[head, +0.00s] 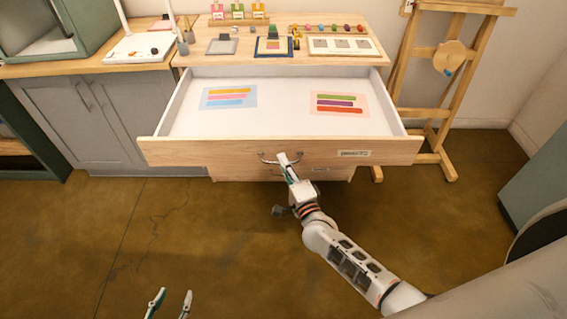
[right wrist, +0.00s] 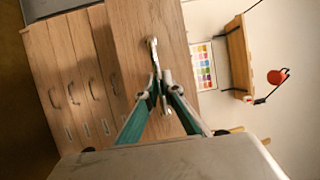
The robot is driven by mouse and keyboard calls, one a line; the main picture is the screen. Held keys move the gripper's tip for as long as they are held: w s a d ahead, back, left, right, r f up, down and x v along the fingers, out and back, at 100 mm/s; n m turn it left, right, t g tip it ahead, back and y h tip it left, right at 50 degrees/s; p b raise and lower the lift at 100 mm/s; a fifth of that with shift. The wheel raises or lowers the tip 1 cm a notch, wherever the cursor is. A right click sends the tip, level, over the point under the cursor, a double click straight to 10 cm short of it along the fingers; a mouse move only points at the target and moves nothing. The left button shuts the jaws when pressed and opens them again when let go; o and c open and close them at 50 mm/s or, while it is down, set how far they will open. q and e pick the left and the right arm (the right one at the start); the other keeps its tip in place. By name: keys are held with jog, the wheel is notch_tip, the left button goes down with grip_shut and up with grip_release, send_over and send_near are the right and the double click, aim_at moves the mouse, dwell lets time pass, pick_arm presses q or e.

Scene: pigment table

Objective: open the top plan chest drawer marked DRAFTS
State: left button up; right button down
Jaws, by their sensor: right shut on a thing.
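The top drawer (head: 205,155) of the wooden plan chest stands pulled well out, its white inside showing. Two sheets with coloured strokes lie in it, one at the left (head: 229,97) and one at the right (head: 339,104). A small label (head: 355,153) is on the drawer front, too small to read. My right gripper (head: 285,160) is shut on the metal handle (head: 268,161) at the middle of the front. The right wrist view shows its fingers (right wrist: 156,88) closed around the handle (right wrist: 152,58). My left gripper (head: 170,297) is open and empty, low over the floor.
The chest top (head: 195,60) holds a rack of bottles (head: 237,12), small trays and several pigment lumps. A grey cabinet (head: 85,115) stands at the left, an easel (head: 440,110) at the right. Lower drawers (right wrist: 62,85) look shut in the right wrist view. The floor in front is clear.

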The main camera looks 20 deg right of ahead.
dwell(0.3)
jog(key=c, duration=2.2)
grip_release()
jog(key=shift+o, duration=0.2)
jog(key=shift+s, duration=0.1)
jog(key=s+d+f, duration=0.1)
jog(key=s, duration=1)
jog(key=shift+s+d, duration=0.15)
jog(key=shift+s, duration=0.25)
jog(key=s+f+n+g, duration=0.4)
jog(key=s+n, duration=0.4)
jog(key=n, duration=0.2)
jog(key=s+d+f+n+g, duration=0.1)
jog(key=s+f+n+g, duration=0.3)
jog(key=s+n, duration=0.4)
jog(key=f+n, duration=0.1)
jog(key=n, duration=0.1)
jog(key=shift+s+f+n, duration=0.2)
jog(key=shift+s+n, duration=0.2)
